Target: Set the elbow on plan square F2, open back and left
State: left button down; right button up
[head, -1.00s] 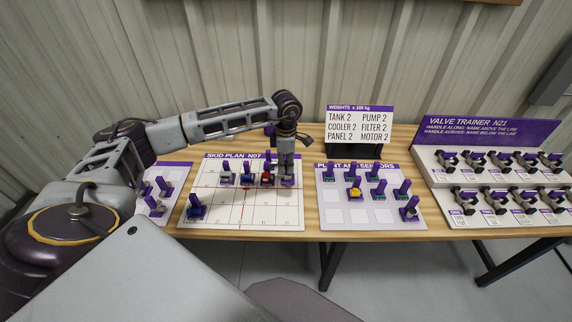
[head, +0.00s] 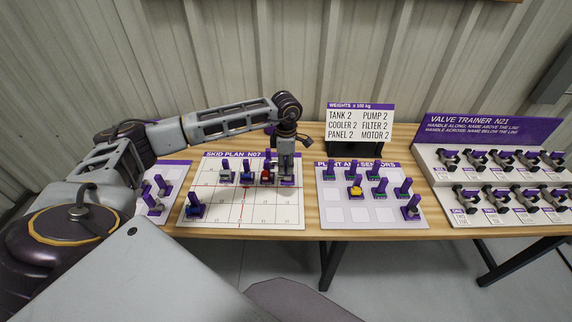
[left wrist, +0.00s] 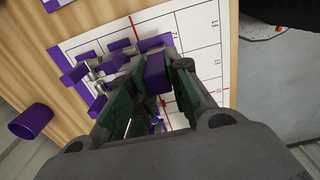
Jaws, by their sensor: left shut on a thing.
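The skid plan board (head: 270,212), white with a grid and red lines, lies on the table. My left gripper (head: 286,174) points down over its back right part, low at the board. It is shut on a piece with a purple grip post, which shows between the green finger pads in the left wrist view (left wrist: 155,74). I take this piece to be the elbow; its body and open ends are mostly hidden by the fingers. I cannot read which square is under it or tell whether it touches the board. My right gripper is not in view.
Several purple-posted pieces, including a red one (head: 266,177), stand close left of the gripper. A blue piece (head: 195,210) stands at the board's front left. The plant and sensors board (head: 335,215) and valve trainer (head: 490,130) are to the right. The plan's front right is clear.

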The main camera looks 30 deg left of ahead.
aim_at(286, 179)
pick_arm(q)
jog(key=shift+f+b, duration=1.05)
jog(key=shift+f, duration=0.55)
jog(key=shift+f+b, duration=0.35)
jog(key=shift+f, duration=0.1)
jog(key=shift+f, duration=0.15)
jog(key=shift+f, duration=0.15)
jog(key=shift+f+b, duration=1.25)
jog(key=shift+f, duration=0.1)
jog(key=shift+f, duration=0.15)
jog(key=shift+f, duration=0.1)
jog(key=shift+f+b, duration=0.65)
jog(key=shift+b, duration=0.05)
dwell(0.8)
